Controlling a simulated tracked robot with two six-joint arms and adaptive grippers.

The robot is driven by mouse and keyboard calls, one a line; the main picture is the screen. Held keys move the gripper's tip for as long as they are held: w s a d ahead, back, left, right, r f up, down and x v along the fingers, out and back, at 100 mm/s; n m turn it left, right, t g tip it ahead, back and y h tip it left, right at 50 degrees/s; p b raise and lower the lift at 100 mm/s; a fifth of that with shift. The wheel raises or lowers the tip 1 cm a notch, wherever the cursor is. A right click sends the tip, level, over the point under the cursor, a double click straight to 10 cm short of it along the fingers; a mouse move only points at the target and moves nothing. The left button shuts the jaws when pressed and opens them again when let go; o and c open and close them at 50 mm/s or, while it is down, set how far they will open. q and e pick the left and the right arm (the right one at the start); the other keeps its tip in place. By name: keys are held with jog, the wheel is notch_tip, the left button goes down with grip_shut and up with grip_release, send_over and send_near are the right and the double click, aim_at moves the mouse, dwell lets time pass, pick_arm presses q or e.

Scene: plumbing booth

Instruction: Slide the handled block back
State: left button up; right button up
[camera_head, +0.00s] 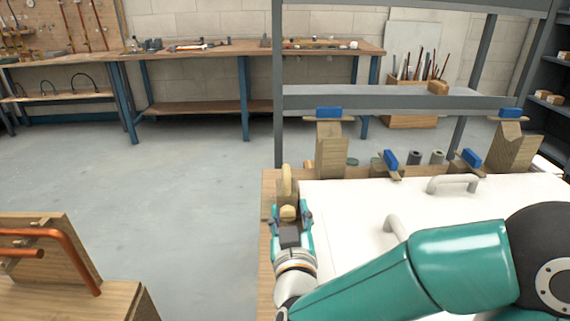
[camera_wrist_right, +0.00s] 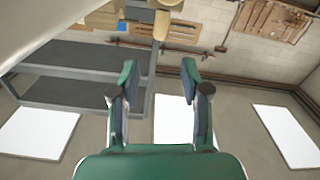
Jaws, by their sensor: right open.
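A pale wooden piece with an upright rounded handle, which I take as the handled block (camera_head: 286,180), stands at the left edge of the workbench in the head view. Its rounded lower end shows just ahead of my right gripper (camera_head: 291,214). In the right wrist view a wooden rounded end (camera_wrist_right: 161,25) shows beyond the fingertips, in line with the gap. My right gripper (camera_wrist_right: 159,68) is open, and nothing shows between its fingers there. Its arm comes in from the lower right, over the white panel. My left gripper is not in view.
The white panel (camera_head: 340,200) has two grey handles (camera_head: 453,183). Wooden blocks with blue clamps (camera_head: 391,159) and grey cylinders (camera_head: 414,157) line its back edge, below a grey shelf rail (camera_head: 390,103). A wooden stand with copper pipe (camera_head: 72,250) is at lower left. Open floor lies between.

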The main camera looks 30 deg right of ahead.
aim_at(286, 177)
jog(key=x, duration=1.4)
jog(key=shift+w+d+b, duration=0.15)
jog(key=shift+b, duration=0.25)
jog(key=shift+c, duration=0.3)
grip_shut()
